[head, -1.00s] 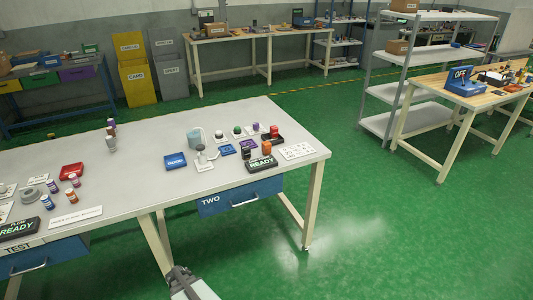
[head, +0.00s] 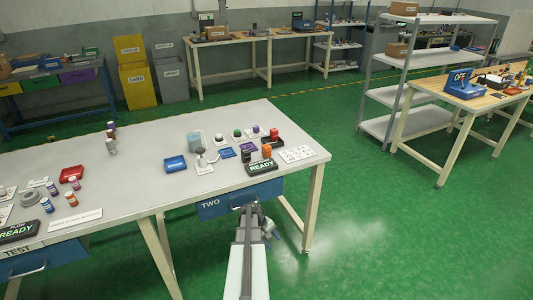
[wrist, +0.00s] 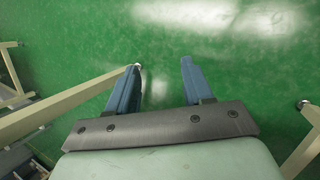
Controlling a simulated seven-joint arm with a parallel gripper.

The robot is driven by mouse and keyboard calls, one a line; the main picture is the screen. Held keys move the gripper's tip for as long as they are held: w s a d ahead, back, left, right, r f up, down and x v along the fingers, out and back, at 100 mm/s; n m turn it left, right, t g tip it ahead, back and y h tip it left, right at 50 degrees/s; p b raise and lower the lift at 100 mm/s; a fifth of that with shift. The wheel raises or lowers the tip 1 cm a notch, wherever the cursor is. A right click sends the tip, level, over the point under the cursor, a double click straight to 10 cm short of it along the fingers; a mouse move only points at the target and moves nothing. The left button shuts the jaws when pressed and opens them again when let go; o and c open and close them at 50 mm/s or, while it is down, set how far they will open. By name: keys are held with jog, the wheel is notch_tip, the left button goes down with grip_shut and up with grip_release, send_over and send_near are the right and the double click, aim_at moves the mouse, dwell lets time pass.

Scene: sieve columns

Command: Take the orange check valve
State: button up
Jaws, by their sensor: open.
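A small orange piece (head: 266,151), which looks like the orange check valve, stands on the right part of the grey table (head: 240,120), just behind the right READY sign (head: 262,166). It is too small to make out its shape. My gripper (head: 271,232) is in front of the table edge, low by the TWO drawer, apart from the orange piece. In the wrist view my gripper (wrist: 160,68) has its two blue fingers apart with only green floor between them. The orange piece does not show in the wrist view.
A dark piece (head: 246,156) stands close left of the orange one. A red knob (head: 274,134) sits behind it, and a white card with dots (head: 296,154) lies to its right. The blue TWO drawer (head: 240,198) is under the table edge.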

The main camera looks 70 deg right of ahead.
jog(key=s+d+r, duration=0.6)
jog(key=s+d, duration=0.1)
jog(key=d, duration=0.1)
notch_tip(320, 180, up, 36)
jog(key=n+t+h, duration=0.2)
jog(key=n, duration=1.4)
send_over(266, 146)
jog(key=w+a, duration=0.3)
jog(key=a, duration=0.1)
jog(key=x, duration=0.8)
jog(key=shift+d, duration=0.2)
jog(key=shift+x, duration=2.6)
jog(key=shift+w, duration=0.2)
jog(key=shift+c, duration=0.2)
